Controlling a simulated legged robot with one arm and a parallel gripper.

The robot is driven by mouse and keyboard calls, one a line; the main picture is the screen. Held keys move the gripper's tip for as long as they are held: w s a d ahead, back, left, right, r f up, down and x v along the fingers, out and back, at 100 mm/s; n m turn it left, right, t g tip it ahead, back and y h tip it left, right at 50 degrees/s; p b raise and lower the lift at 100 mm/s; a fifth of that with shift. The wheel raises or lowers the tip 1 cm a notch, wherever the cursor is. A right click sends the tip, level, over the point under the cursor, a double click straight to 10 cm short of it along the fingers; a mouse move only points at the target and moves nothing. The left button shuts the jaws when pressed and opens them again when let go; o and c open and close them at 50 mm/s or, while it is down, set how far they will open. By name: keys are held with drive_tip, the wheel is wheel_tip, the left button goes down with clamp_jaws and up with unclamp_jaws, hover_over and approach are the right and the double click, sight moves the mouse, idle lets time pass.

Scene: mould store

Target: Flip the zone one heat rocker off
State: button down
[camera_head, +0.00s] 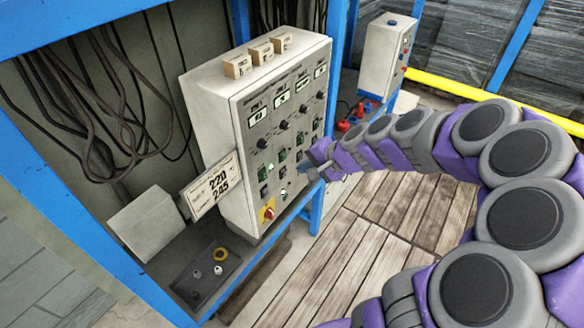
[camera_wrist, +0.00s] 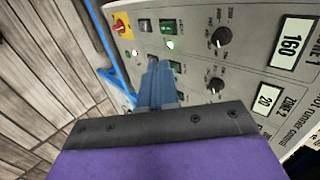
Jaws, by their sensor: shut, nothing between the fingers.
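The pale control cabinet (camera_head: 218,130) has a sloped front panel with columns of displays, knobs and rockers. In the wrist view the zone 1 display (camera_wrist: 291,42) reads 160. In line with it are a black knob (camera_wrist: 221,37), a green rocker (camera_wrist: 167,25) and a darker rocker (camera_wrist: 145,25). Their small labels are unreadable, so I cannot tell which is heat or its position. My gripper (camera_head: 316,172) is at the panel's lower right in the head view. Its blue-grey fingers (camera_wrist: 157,70) are shut and empty, over the zone 2 rocker area; contact is unclear.
A red-and-yellow rotary switch (camera_head: 268,212) sits low on the panel. A card reading 220 and 245 (camera_head: 213,187) projects from the cabinet's left side. Blue frame posts (camera_head: 337,60) stand beside it. Wooden slats (camera_head: 370,245) cover the floor.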

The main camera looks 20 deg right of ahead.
drive_tip(key=shift+g+h, duration=0.4)
drive_tip(key=shift+g, duration=0.1)
drive_tip(key=p+x, duration=0.1)
drive_tip(key=x, duration=0.1)
drive_tip(key=p+x, duration=0.2)
drive_tip(key=shift+d+f, duration=0.15)
drive_tip(key=shift+d, duration=0.05)
drive_tip(key=shift+a, duration=0.1)
